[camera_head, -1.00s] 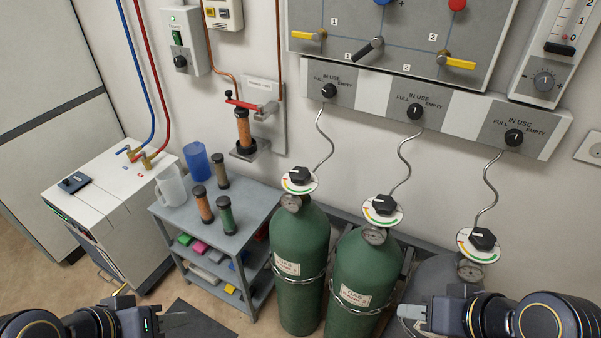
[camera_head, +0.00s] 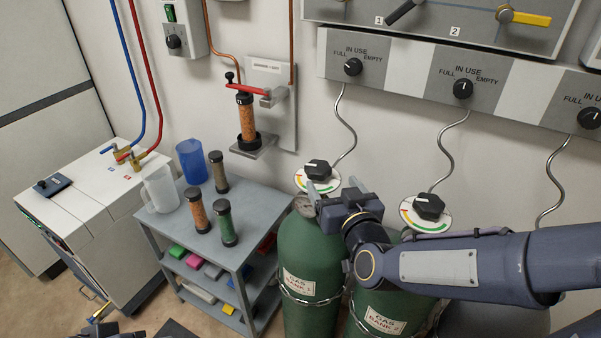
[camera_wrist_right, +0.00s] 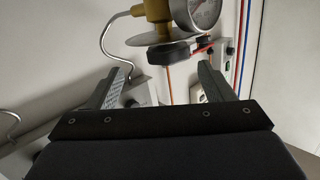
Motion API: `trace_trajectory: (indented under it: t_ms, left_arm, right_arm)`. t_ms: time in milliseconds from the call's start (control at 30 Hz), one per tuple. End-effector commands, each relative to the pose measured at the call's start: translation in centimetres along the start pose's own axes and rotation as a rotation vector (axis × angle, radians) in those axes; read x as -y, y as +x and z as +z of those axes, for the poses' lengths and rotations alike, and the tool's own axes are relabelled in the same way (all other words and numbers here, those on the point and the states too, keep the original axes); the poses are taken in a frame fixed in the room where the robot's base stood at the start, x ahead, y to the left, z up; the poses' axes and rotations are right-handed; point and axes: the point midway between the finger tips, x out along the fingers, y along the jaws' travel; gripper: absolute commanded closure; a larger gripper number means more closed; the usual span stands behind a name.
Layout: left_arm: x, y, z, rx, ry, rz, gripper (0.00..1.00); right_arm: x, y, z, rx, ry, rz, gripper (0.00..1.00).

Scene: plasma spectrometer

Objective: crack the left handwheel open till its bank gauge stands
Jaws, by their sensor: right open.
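The left handwheel (camera_head: 318,169) is a black knob over a white dial ring with coloured arcs, atop the green cylinder labelled GAS BANK 1 (camera_head: 305,255). Its small round gauge (camera_head: 303,204) is partly hidden behind my right gripper. My right gripper (camera_head: 334,197) is open just below and in front of the handwheel. In the right wrist view the dark handwheel (camera_wrist_right: 178,50) lies ahead, beyond the open fingertips and roughly between them. The gauge (camera_wrist_right: 200,12) is cut off at the top; its reading is unclear. Only a sliver of my left arm shows at the bottom left.
A second handwheel (camera_head: 429,206) stands right of my gripper, above the second green cylinder (camera_head: 370,312). Thin bent hoses run up to the selector panel (camera_head: 412,75). A grey cart (camera_head: 255,208) with bottles and jugs stands left of the cylinders.

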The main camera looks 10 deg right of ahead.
Motion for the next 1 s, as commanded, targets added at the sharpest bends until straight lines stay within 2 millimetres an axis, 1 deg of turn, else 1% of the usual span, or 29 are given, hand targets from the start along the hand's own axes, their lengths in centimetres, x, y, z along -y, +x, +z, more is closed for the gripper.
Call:
trace_trajectory:
  t_ms: [33,133,267,367,600,700,833,1000]
  left_arm:
    - [0.4,0.9,0.4,0.000,0.000,0.000,0.63]
    - [0.5,1.1,0.6,-0.001,0.000,0.000,0.63]
    - [0.5,1.1,0.6,-0.001,0.000,0.000,0.63]
    - [0.5,1.0,0.5,-0.001,0.000,0.000,0.63]
    - [0.4,0.8,0.4,-0.001,0.000,0.000,0.63]
    - [0.3,0.8,0.4,-0.001,0.000,0.000,0.63]
    - [0.3,0.7,0.3,-0.001,0.000,0.000,0.63]
    - [0.3,0.7,0.4,-0.001,0.000,0.000,0.63]
  right_arm:
    - [0.5,0.6,1.0,-0.032,-0.027,0.009,0.25]
    - [0.8,1.0,0.8,-0.085,-0.061,0.030,0.25]
    - [0.9,1.6,0.6,-0.108,-0.074,0.040,0.25]
    - [0.8,2.8,0.3,-0.109,-0.074,0.042,0.25]
    - [0.6,6.7,-0.1,-0.107,-0.073,0.041,0.25]
    - [0.6,7.8,-0.2,-0.108,-0.073,0.040,0.25]
    - [0.6,8.7,-0.3,-0.107,-0.072,0.040,0.25]
    - [0.6,8.9,-0.3,-0.107,-0.071,0.040,0.25]
